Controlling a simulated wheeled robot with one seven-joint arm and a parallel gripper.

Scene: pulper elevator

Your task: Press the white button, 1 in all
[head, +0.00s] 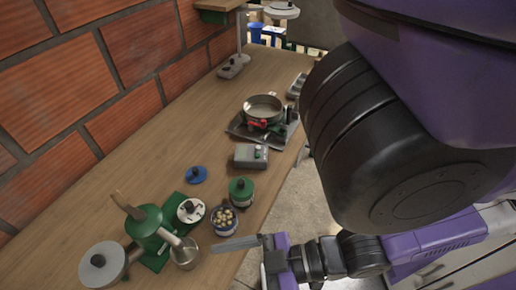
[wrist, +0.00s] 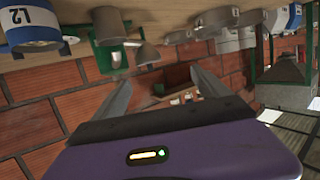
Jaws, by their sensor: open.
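A small grey box (head: 250,156) sits on the wooden counter in the middle of the head view. Its right end carries small red and white parts; the white one (head: 258,154) looks like a button, though it is too small to tell for sure. My gripper (head: 238,243) is at the counter's near right edge in the head view, in front of and below the box and apart from it. In the wrist view my gripper (wrist: 162,82) shows two spread fingers with nothing between them. Small red and white spots lie beyond the fingers there; I cannot tell what they are.
A green pulper-like machine (head: 147,227) stands at the front left, with a metal cup (head: 185,255) beside it. A bowl of pale pieces (head: 223,219) and a green-lidded jar (head: 241,191) stand near my gripper. A pot (head: 262,110) is farther back. A brick wall (head: 75,75) bounds the left.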

